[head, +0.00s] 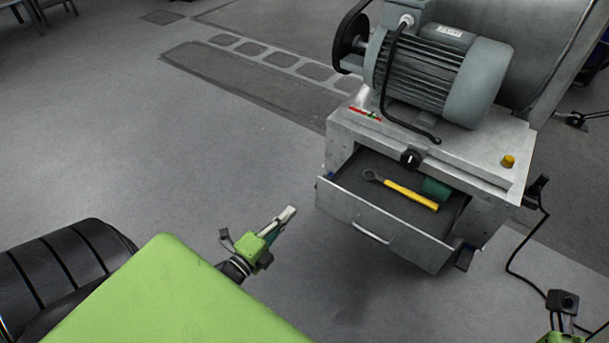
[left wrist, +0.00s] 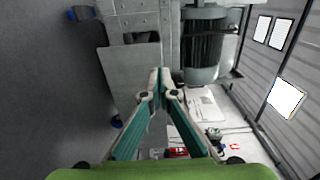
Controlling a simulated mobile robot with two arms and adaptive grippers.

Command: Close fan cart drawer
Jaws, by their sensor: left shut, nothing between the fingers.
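The fan cart (head: 470,150) stands at the right in the head view, with its drawer (head: 345,205) pulled open toward me. The drawer front has a metal bar handle (head: 370,232). A wrench with a yellow handle (head: 410,195) and a green object (head: 436,189) lie inside. My left gripper (head: 289,214) is shut and empty, left of the drawer front and apart from it. In the left wrist view, its closed fingertips (left wrist: 158,75) show in front of the grey cart (left wrist: 125,75). My right gripper (head: 562,302) shows only partly at the lower right edge; its fingers are unclear.
A large grey motor (head: 440,75) sits on the cart top. A yellow knob (head: 508,161) stands at the cart's right edge. A black cable (head: 515,250) runs down the cart's right side to the floor. The floor left of the cart is clear.

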